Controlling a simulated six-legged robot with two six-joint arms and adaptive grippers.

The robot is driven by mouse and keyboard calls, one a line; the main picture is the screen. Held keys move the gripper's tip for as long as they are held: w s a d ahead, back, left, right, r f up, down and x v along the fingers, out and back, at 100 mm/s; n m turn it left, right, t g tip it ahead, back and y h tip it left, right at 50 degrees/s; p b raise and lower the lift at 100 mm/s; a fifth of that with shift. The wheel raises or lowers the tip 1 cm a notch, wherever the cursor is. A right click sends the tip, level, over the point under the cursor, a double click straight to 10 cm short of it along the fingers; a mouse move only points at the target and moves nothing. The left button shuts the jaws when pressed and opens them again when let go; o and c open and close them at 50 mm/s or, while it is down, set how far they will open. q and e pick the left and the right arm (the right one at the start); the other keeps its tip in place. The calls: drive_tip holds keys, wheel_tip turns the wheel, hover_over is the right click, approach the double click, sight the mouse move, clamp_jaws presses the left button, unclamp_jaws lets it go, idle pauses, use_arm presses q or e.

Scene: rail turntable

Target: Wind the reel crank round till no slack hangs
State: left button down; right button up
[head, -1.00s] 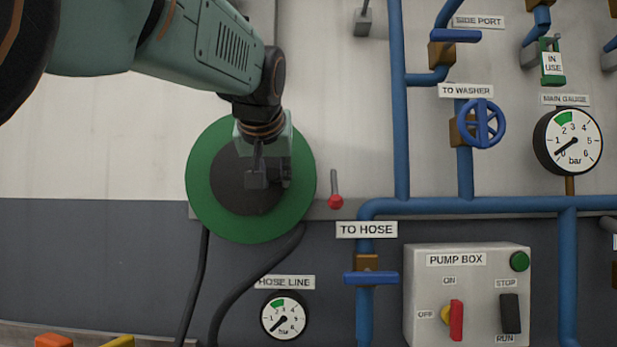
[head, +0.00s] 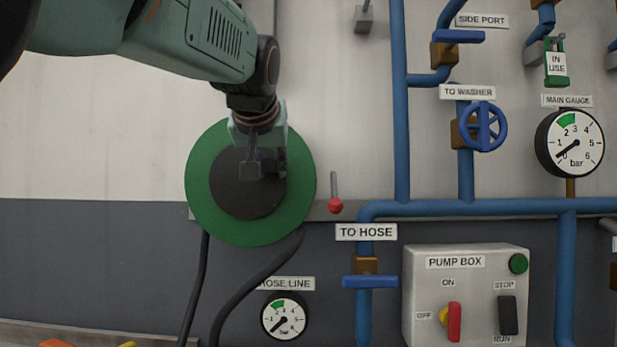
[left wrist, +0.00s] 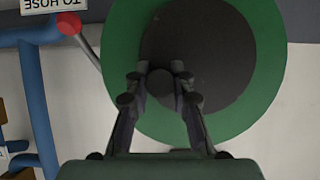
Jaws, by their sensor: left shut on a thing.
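The green reel (head: 205,195) with its dark hub (head: 245,200) is mounted on the wall at centre left. My left gripper (head: 264,168) is in front of the upper right part of the hub. In the left wrist view, the left gripper (left wrist: 160,80) is shut on the dark round crank knob (left wrist: 160,84), with one finger on each side, in front of the reel (left wrist: 268,70). The crank arm is hard to make out against the hub. A black hose (head: 255,283) hangs from the reel in two strands that run down out of view. My right gripper is not in view.
A red-tipped lever (head: 335,205) stands close to the right of the reel. The blue TO HOSE valve (head: 370,282), pump box (head: 466,300) and HOSE LINE gauge (head: 285,318) are lower right. The wall left of the reel is bare.

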use_arm(q)
drive_tip(key=shift+r, duration=0.25)
drive_tip(key=shift+a+r+p, duration=0.35)
drive_tip(key=shift+r+p, duration=0.15)
drive_tip(key=shift+p, duration=0.05)
drive_tip(key=shift+a+r, duration=0.1)
drive_tip(key=shift+a, duration=0.1)
drive_tip(key=shift+a+p, duration=0.5)
drive_tip(key=shift+a, duration=0.15)
drive_tip(key=shift+a+r, duration=0.1)
